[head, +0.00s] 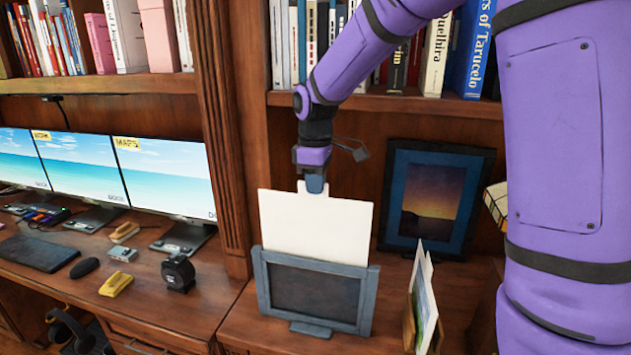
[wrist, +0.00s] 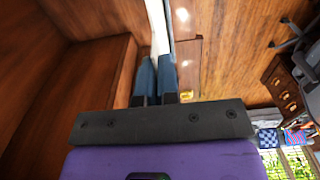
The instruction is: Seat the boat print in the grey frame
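The grey frame (head: 366,300) stands upright on the right-hand desk in the head view, with a dark panel inside its border. A white card with a top tab (head: 315,225), apparently the boat print, stands upright above it. No boat picture shows on the visible face. The card's lower part is hidden behind the frame's top bar, so I cannot tell whether it is in the slot or behind. My gripper (head: 314,187) is shut on the tab from above. In the wrist view, its fingers (wrist: 167,80) pinch the thin card (wrist: 158,28), seen nearly edge-on.
A blue frame with a sunset picture (head: 398,205) leans at the back right. A wooden holder with upright prints (head: 409,322) stands right of the grey frame. A bookshelf (head: 400,103) overhangs behind. Monitors (head: 165,172) and small items, including a tape measure (head: 178,272), occupy the left desk.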

